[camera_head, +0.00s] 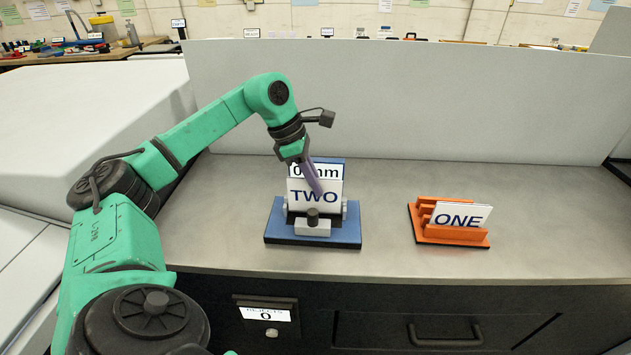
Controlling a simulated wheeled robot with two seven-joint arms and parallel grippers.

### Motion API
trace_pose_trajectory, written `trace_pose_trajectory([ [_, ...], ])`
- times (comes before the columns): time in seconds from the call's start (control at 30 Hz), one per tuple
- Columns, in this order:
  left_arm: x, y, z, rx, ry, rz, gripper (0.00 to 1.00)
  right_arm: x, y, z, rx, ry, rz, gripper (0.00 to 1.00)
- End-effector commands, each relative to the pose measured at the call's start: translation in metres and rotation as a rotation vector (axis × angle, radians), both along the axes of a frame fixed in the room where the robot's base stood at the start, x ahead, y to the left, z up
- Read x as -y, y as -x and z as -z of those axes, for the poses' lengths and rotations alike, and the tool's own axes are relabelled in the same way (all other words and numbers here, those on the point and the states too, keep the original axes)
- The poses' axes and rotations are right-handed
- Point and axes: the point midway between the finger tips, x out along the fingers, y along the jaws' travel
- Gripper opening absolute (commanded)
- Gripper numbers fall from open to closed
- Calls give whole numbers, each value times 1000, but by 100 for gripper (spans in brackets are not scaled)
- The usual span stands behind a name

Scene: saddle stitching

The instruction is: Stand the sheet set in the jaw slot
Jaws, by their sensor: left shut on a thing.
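A white sheet set marked TWO (300,197) stands nearly upright at the blue jaw fixture (345,235) in the middle of the counter. Its lower edge is behind the grey front clamp (312,228), so I cannot tell how deep it sits in the slot. My left gripper (314,183) comes down from above and is shut on this sheet set, with a purple finger across its front at the upper right. A second sheet set marked ONE (458,217) leans in the orange holder (452,235) to the right. My right gripper is out of view.
A sign reading 0 mm (318,170) stands behind the TWO set, partly covered by my gripper. A tall grey panel (430,105) closes the back. The steel counter (560,215) is clear right of the orange holder. A drawer handle (445,335) is below.

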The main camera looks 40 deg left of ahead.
Motion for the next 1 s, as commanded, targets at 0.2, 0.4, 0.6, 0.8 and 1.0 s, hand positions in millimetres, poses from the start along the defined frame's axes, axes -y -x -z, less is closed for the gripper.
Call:
trace_pose_trajectory([
  [0.2, 0, 0, 6, 0, 0, 0, 0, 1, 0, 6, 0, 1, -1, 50],
  [0.4, 0, 0, 11, 1, 0, 0, 0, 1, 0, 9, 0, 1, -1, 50],
  [0.6, 0, 0, 16, 1, 0, 0, 0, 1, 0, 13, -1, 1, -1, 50],
  [0.8, 0, 0, 21, 1, 0, 0, 0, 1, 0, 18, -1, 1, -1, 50],
  [1.0, 0, 0, 20, 1, 0, 0, 47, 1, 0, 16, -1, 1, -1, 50],
])
